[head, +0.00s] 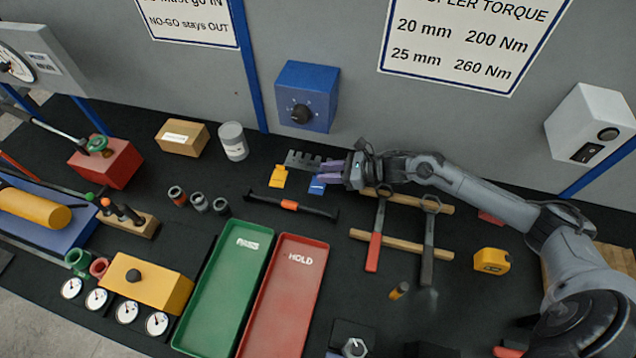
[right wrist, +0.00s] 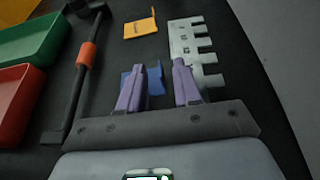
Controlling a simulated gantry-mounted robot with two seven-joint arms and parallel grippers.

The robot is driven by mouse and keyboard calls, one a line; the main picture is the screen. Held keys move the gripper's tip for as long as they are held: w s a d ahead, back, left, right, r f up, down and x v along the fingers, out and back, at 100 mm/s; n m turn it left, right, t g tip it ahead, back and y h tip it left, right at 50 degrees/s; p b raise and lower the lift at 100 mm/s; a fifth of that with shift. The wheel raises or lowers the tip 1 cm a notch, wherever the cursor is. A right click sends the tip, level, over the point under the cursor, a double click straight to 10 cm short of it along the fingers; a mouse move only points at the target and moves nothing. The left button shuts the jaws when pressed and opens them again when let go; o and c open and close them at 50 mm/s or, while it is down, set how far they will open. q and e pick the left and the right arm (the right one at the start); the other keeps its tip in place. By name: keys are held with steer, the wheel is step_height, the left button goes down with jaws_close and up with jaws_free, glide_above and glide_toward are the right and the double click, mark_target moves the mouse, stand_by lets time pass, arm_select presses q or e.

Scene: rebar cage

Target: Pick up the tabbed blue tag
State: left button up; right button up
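The blue tag (head: 317,186) lies on the dark bench top, partly hidden by my right gripper. In the right wrist view the blue tag (right wrist: 155,81) shows in the gap between the fingers and behind the left-hand finger. My right gripper (head: 329,172) is open, with its two purple fingers apart and nothing held. In the right wrist view the gripper (right wrist: 159,70) reaches over the tag; I cannot tell how far above it the fingertips are. My left gripper is not in view.
A yellow tag (head: 278,177) lies left of the blue one. A notched metal plate (head: 302,160) lies just behind, close to the right fingers. A black bar with an orange band (head: 290,205) lies in front. Tools on wooden rails (head: 400,244) stand to the right.

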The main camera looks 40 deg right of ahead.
steer(key=shift+w+a+f, duration=0.1)
steer(key=shift+w, duration=0.05)
steer(key=shift+c, duration=0.2)
jaws_close()
stand_by(0.3)
steer(key=shift+r, duration=0.7)
steer(key=r, duration=0.3)
steer(key=shift+s, duration=0.3)
steer(key=s+a+r+p, duration=0.1)
steer(key=s+r+p, duration=0.4)
steer(key=s, duration=0.5)
steer(key=shift+s+a+r+p, duration=0.4)
steer(key=shift+r, duration=0.5)
